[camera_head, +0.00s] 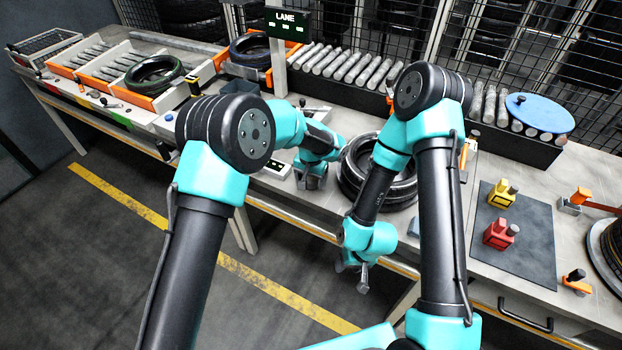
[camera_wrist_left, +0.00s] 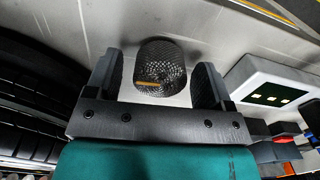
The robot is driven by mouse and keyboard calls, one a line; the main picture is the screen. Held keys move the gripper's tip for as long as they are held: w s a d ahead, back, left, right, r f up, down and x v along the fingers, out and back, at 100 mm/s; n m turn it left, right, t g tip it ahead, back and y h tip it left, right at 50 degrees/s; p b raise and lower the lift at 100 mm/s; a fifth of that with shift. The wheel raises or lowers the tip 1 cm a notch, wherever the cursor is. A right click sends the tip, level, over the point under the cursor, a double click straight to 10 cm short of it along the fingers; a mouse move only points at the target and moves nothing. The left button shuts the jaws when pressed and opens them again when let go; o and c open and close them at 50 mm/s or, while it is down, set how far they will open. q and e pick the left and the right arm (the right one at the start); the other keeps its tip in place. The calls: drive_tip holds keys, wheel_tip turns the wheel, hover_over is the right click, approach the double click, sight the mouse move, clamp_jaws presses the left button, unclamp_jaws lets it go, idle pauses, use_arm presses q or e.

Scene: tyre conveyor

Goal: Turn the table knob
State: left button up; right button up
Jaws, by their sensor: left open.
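The table knob (camera_wrist_left: 160,66) is a dark, knurled cylinder with an orange pointer line, in the left wrist view. My left gripper (camera_wrist_left: 157,60) is open, with one finger on each side of the knob. Small gaps show between the fingers and the knob. In the head view my left gripper (camera_head: 311,181) is low over the table beside a white panel (camera_head: 274,168) and hides the knob. The panel's lit display (camera_wrist_left: 270,95) shows right of the fingers in the left wrist view. My right gripper (camera_head: 356,270) hangs near the table's front edge, its jaw state unclear.
Stacked tyres (camera_head: 353,178) stand just right of my left gripper, partly behind my right arm. A roller conveyor (camera_head: 345,66) and LANE sign (camera_head: 286,20) are behind. A dark mat (camera_head: 530,235) with yellow (camera_head: 501,195) and red (camera_head: 499,234) blocks lies to the right.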

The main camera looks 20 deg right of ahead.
use_arm(q)
drive_tip(key=shift+r, duration=0.1)
wheel_tip(320, 180, up, 17)
idle(0.6)
drive_tip(key=shift+a, duration=0.1)
drive_tip(key=s+a+f+n+g+h, duration=0.1)
drive_tip(key=s+a+f+n, duration=0.1)
drive_tip(key=a+f, duration=0.85)
drive_tip(key=s+a+f+n+h, duration=0.2)
drive_tip(key=a+f, duration=0.8)
drive_tip(key=f, duration=0.1)
drive_tip(key=s+a+f+n+t, duration=0.1)
drive_tip(key=s+a+f+n, duration=0.2)
drive_tip(key=s+a, duration=0.6)
drive_tip(key=s+a+f+n, duration=0.2)
drive_tip(key=s+a+f, duration=0.5)
drive_tip(key=s+a, duration=0.3)
drive_tip(key=shift+s+a+n+t+h, duration=0.15)
drive_tip(key=shift+s+n+t+h, duration=0.25)
drive_tip(key=shift+s, duration=0.7)
